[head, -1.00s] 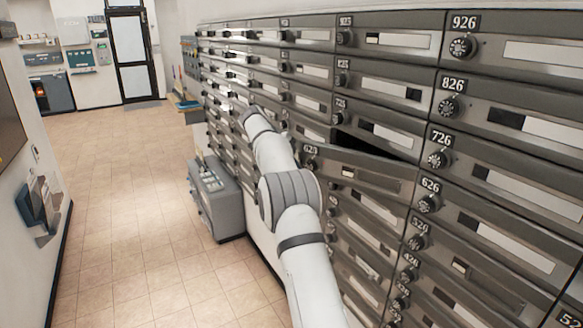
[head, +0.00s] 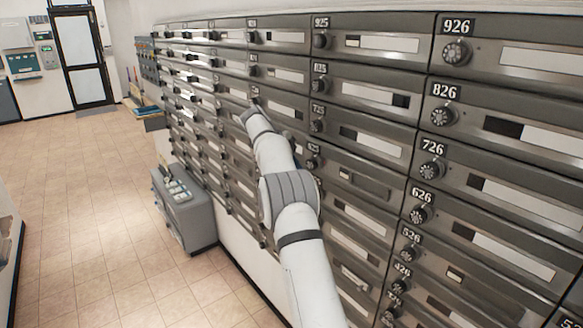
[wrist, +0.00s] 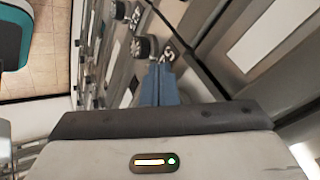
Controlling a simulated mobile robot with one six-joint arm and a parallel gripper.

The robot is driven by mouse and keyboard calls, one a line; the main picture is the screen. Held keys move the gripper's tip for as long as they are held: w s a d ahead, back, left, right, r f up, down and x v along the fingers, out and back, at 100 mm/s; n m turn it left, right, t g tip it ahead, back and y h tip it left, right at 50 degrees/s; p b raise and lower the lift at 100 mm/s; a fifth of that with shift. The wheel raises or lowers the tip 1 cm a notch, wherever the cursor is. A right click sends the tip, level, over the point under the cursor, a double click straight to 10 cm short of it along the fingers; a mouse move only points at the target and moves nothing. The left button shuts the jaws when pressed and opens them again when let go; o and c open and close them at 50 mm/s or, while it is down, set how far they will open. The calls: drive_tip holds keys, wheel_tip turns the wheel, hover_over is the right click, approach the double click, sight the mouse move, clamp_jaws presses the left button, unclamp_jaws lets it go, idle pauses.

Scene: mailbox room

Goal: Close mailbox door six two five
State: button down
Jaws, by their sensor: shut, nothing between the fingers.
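Mailbox door 625 (head: 352,181) is in the column left of 626, below 725, in the head view. It lies about flush with the doors around it, and no dark gap shows along its top edge. In the head view the fingers are not clearly visible.
The mailbox wall fills the right side, with door 626 (head: 470,240) nearby and door 725 (head: 370,140) above. A grey box-like machine (head: 184,205) stands on the floor beside the wall. The tiled floor (head: 85,190) at left is clear.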

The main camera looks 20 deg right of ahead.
drive_tip(key=shift+s+d, duration=0.1)
drive_tip(key=a+f+p+v, duration=0.1)
drive_tip(key=v, duration=0.5)
drive_tip(key=w+a+f+p+v, duration=0.1)
drive_tip(key=p+v, duration=0.1)
drive_tip(key=v, duration=0.4)
drive_tip(key=s+a+r+n+t+y, duration=0.15)
drive_tip(key=s+a+r+n, duration=0.25)
drive_tip(key=s+r+n, duration=0.4)
drive_tip(key=s+a+f+n+y+b, duration=0.2)
drive_tip(key=s+a+n+y, duration=0.15)
drive_tip(key=s+n, duration=0.65)
drive_tip(key=s+a+f+n, duration=0.2)
drive_tip(key=s+f, duration=0.3)
drive_tip(key=s, duration=0.4)
drive_tip(key=s+a+f+n+t+y, duration=0.1)
drive_tip(key=s+f+n, duration=0.3)
drive_tip(key=s, duration=0.6)
drive_tip(key=s+a+f+n+t+y, duration=0.1)
drive_tip(key=s+a+f+n, duration=0.2)
drive_tip(key=s, duration=0.7)
wheel_tip(320, 180, down, 3)
drive_tip(key=shift+r+n, duration=0.2)
drive_tip(key=shift+n, duration=0.1)
